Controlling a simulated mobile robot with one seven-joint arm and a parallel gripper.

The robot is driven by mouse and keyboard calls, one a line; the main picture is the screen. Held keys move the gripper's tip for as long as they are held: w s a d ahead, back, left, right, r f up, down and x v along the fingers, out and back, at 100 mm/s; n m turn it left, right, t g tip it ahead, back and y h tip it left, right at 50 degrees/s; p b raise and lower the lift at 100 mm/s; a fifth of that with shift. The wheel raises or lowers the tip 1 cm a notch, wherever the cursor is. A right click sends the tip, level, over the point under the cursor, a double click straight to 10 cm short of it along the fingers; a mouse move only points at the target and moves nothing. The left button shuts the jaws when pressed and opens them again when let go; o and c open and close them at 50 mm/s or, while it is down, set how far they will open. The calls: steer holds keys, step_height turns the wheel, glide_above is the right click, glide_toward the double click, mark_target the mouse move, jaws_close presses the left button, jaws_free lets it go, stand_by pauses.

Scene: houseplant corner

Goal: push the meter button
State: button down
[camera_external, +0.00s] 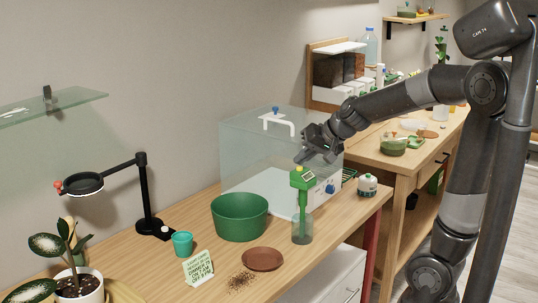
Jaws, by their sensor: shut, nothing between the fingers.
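The meter (303,193) is a green upright stick with a wider head, standing in a clear container (302,230) near the front edge of the wooden bench. A small display shows on its head; the button itself is too small to make out. My gripper (301,159) is shut and empty, just above the meter's head and pointing down to the left. I cannot tell whether the fingertips touch the head.
A clear glass case (240,160) with a white handle stands behind the meter. A green pot (239,217), a brown saucer (262,259), a teal cup (182,243) and a small sign (198,267) are to the left. A white-green jar (367,185) stands to the right. Spilled soil lies in front.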

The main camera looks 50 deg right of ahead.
steer(key=shift+f, duration=0.2)
stand_by(0.3)
steer(key=shift+r, duration=0.7)
step_height(320, 180, up, 6)
stand_by(0.7)
steer(key=s+a+f+n+g, duration=0.1)
steer(key=s+a+f+n, duration=0.1)
steer(key=s, duration=0.4)
steer(key=s+a+f+n+g, duration=0.1)
steer(key=s+a+f+n, duration=0.1)
steer(key=s+a, duration=0.3)
steer(key=s+a+f+n+g+h, duration=0.1)
steer(key=s+a+f+n, duration=0.2)
steer(key=s, duration=0.6)
steer(key=shift+a+n, duration=0.4)
steer(key=shift+a, duration=0.35)
